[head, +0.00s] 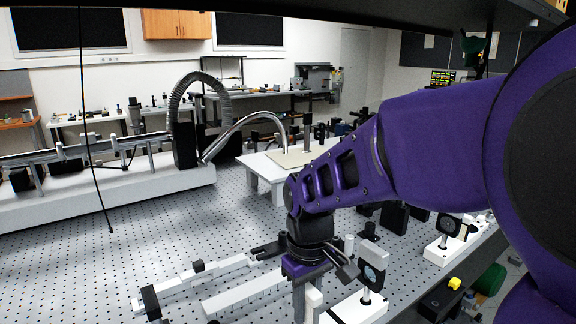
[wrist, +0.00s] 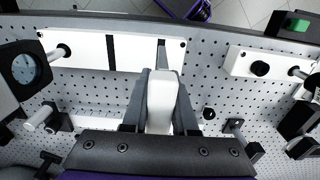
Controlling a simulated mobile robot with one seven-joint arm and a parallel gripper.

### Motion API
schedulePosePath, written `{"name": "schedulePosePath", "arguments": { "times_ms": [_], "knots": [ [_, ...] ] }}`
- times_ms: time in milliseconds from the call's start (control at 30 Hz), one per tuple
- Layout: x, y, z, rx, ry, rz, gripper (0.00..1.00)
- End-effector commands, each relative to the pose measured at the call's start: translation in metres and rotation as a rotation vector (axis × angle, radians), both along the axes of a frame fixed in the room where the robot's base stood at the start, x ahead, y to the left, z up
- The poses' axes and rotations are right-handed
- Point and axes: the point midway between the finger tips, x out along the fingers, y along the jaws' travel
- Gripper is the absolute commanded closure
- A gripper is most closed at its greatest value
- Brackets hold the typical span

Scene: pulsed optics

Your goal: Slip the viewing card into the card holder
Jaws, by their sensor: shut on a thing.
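My gripper (wrist: 162,82) is shut on a white piece, which I take to be the viewing card (wrist: 162,104); it stands between the two dark grey fingers. In the head view my gripper (head: 303,294) points down over the breadboard, and the white card (head: 314,301) shows beside its finger. A long white base (wrist: 75,51) lies just beyond the card in the wrist view. It carries a dark strip and a narrow grey piece (wrist: 162,53) near the card's far end. This may be the card holder, but its slot is not clear. The card looks apart from it.
A mount with a round optic (wrist: 25,68) stands left of my gripper, and it also shows in the head view (head: 373,267). Another white base (wrist: 262,64) with a post lies to the right. White rails (head: 190,284) lie on the breadboard. Bare perforated surface lies between.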

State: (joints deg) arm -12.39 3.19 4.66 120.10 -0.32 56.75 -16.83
Motion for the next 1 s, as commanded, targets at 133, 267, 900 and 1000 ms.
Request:
{"name": "schedulePosePath", "arguments": {
  "times_ms": [133, 267, 900, 1000],
  "knots": [
    [0.000, 0.000, 0.013, 0.001, -0.001, 0.000, 1.00],
    [0.000, 0.000, 0.011, 0.001, -0.001, 0.000, 1.00],
    [0.000, 0.000, 0.046, 0.001, -0.001, 0.000, 1.00],
    [0.000, 0.000, 0.051, 0.001, -0.001, 0.000, 1.00]
  ]
}}
